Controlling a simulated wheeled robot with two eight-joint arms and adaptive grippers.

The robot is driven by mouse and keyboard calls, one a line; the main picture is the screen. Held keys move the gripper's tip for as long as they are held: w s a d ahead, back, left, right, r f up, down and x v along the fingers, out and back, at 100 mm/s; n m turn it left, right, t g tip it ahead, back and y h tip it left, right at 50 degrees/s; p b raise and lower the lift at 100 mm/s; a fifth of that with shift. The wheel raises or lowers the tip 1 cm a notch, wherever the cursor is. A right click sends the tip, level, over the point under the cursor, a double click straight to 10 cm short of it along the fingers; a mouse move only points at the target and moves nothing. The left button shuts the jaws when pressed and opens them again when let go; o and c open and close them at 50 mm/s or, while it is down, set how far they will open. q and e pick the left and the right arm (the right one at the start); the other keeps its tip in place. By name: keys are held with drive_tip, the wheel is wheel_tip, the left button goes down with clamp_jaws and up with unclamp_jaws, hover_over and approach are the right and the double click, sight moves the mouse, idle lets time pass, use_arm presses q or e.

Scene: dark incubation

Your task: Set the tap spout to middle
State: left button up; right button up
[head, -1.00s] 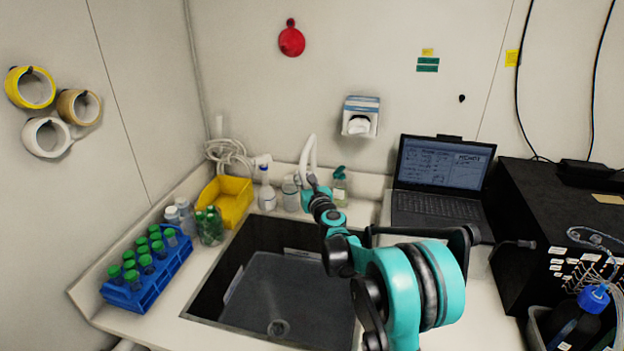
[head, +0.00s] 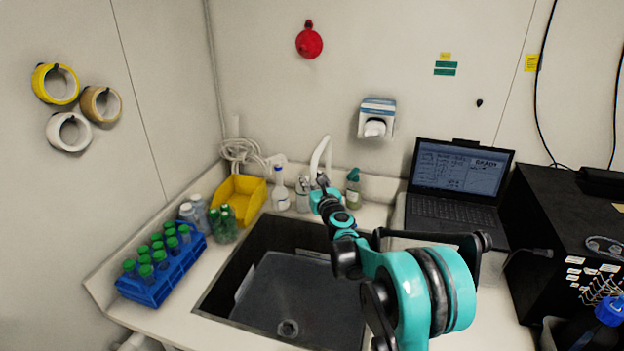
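The white tap spout (head: 321,152) rises behind the back edge of the dark sink (head: 302,328). Its curved upper part shows, and its lower part is hidden behind my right gripper. My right arm, teal and black, reaches in from the lower right across the sink's right side. My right gripper (head: 321,185) is at the spout, by its lower part. The fingers are small and dark here, so I cannot tell whether they touch the spout or how far apart they are. My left gripper is not in view.
A blue rack (head: 160,287) of green-capped tubes stands left of the sink. A yellow bin (head: 240,200), a spray bottle (head: 280,190) and a green-topped bottle (head: 353,190) stand along the back. A laptop (head: 457,185) and a black box (head: 540,230) are on the right.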

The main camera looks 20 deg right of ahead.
drive_tip(key=shift+s+d, duration=0.1)
drive_tip(key=s, duration=1.2)
drive_tip(key=s+a+f+n+g+y+b, duration=0.3)
drive_tip(key=s+a+n+g+y, duration=0.15)
drive_tip(key=s+a+n, duration=1.25)
drive_tip(key=s+d+f+n+g+h, duration=0.2)
drive_tip(key=s+d+f+n+g, duration=0.1)
drive_tip(key=s+f+n, duration=0.3)
drive_tip(key=s+d+f+n+g+h+b, duration=0.1)
drive_tip(key=s+d+f+n+g+h, duration=0.1)
drive_tip(key=s+d+f+n, duration=0.4)
drive_tip(key=s+n+g, duration=0.1)
drive_tip(key=s+n, duration=0.3)
drive_tip(key=n, duration=0.3)
drive_tip(key=shift+s+f+b, duration=0.25)
drive_tip(key=shift+s+b, duration=0.05)
drive_tip(key=shift+s, duration=0.1)
